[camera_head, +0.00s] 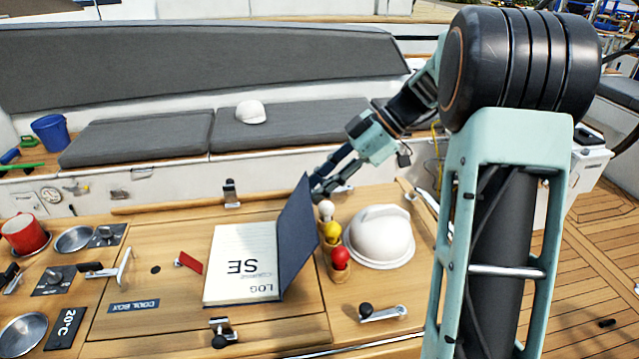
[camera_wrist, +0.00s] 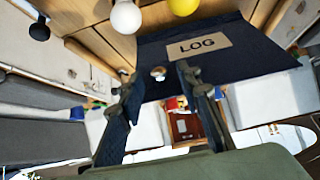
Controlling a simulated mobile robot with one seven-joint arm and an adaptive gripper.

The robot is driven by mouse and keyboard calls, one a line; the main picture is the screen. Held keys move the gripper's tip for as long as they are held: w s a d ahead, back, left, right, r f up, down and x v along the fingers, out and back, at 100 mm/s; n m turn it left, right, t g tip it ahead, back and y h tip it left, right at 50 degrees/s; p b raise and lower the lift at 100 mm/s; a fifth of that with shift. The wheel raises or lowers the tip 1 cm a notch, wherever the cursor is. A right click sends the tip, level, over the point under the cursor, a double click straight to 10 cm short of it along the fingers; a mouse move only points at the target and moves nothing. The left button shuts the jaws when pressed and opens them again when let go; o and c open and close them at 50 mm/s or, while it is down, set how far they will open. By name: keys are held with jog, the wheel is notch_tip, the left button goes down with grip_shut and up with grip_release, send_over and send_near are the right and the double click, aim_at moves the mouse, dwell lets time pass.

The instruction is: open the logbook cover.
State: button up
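The logbook lies on the wooden table, with its white printed page (camera_head: 243,258) showing. Its dark blue cover (camera_head: 297,235) stands raised at the right side of the page, close to upright and leaning a little right. The wrist view shows the cover's outer face (camera_wrist: 240,62) with a tan LOG label (camera_wrist: 199,44). My gripper (camera_head: 320,182) is at the cover's far top corner, partly hidden by it. In the wrist view my gripper (camera_wrist: 156,78) has its fingers apart, with the cover and a small shiny knob beyond them. I cannot tell whether a finger touches the cover.
White, yellow and red round-topped pieces (camera_head: 331,232) stand in a wooden holder just right of the cover. A white domed object (camera_head: 380,236) lies beyond them. A red mug (camera_head: 24,233), metal bowls and latches are at the left. A grey bench (camera_head: 290,123) runs behind.

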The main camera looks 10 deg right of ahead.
grip_shut()
dwell(0.4)
jog(key=a+h, duration=0.1)
jog(key=a+r+h, duration=0.1)
jog(key=a, duration=0.1)
jog(key=a+r+h+p, duration=0.1)
jog(key=shift+a+r+h, duration=0.25)
jog(key=shift+h, duration=0.05)
jog(key=shift+w+a+h, duration=0.1)
jog(key=shift+a+h, duration=0.5)
grip_release()
